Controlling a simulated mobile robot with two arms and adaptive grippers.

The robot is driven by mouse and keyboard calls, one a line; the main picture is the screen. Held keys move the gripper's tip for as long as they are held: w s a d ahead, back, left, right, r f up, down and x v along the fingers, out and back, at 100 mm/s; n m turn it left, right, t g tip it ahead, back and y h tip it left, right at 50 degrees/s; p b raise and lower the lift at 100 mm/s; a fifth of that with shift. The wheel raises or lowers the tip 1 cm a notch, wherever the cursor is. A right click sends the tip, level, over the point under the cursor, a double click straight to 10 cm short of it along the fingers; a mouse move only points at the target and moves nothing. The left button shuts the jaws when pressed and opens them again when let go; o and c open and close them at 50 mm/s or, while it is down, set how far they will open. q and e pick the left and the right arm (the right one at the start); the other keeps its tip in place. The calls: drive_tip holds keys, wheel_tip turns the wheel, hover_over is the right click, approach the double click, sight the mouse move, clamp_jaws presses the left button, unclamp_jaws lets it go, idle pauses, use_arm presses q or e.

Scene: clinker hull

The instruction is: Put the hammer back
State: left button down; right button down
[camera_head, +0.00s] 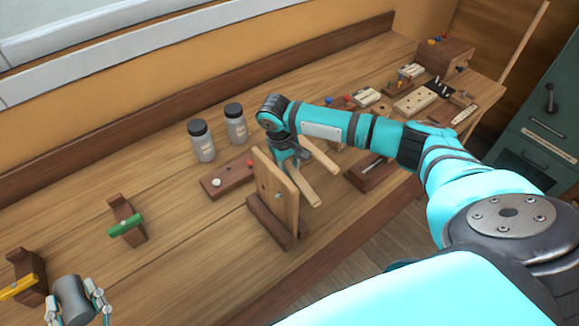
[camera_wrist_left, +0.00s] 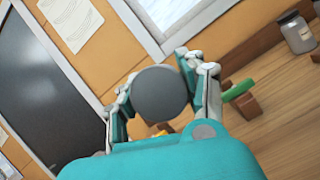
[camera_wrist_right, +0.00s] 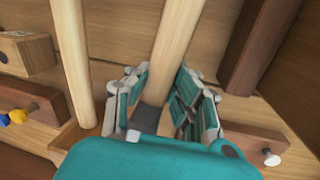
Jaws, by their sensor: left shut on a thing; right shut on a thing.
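My right gripper (camera_wrist_right: 155,108) is shut beside a wooden stand (camera_head: 277,187) whose two light wooden bars (camera_head: 321,157) point to the lower right. A dark grey block (camera_wrist_right: 147,117), which looks like the hammer's head, shows between its fingers. It lies at the near end of a light wooden bar (camera_wrist_right: 178,35); I cannot tell whether that bar is the hammer's handle or part of the stand. My left gripper (camera_head: 78,300) is shut on a smooth grey cylinder (camera_head: 72,297) at the bottom left. The cylinder's round end faces the left wrist view (camera_wrist_left: 159,93).
Two lidded jars (camera_head: 202,142) stand behind the stand. Wooden blocks with a green bar (camera_head: 126,225) and a yellow bar (camera_head: 20,287) are at the left. Several small wooden fixtures (camera_head: 415,100) and a box (camera_head: 444,56) crowd the far right.

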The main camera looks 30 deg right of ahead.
use_arm(q)
drive_tip(key=shift+r, duration=0.15)
use_arm(e)
drive_tip(key=shift+f, duration=0.35)
drive_tip(key=c, duration=1.1)
unclamp_jaws()
drive_tip(key=shift+f, duration=0.1)
use_arm(q)
wheel_tip(320, 180, up, 10)
drive_tip(key=p, duration=0.9)
drive_tip(key=shift+f, duration=0.25)
use_arm(e)
wheel_tip(320, 180, up, 8)
drive_tip(key=shift+r, duration=0.1)
use_arm(q)
drive_tip(key=shift+s+f, duration=0.1)
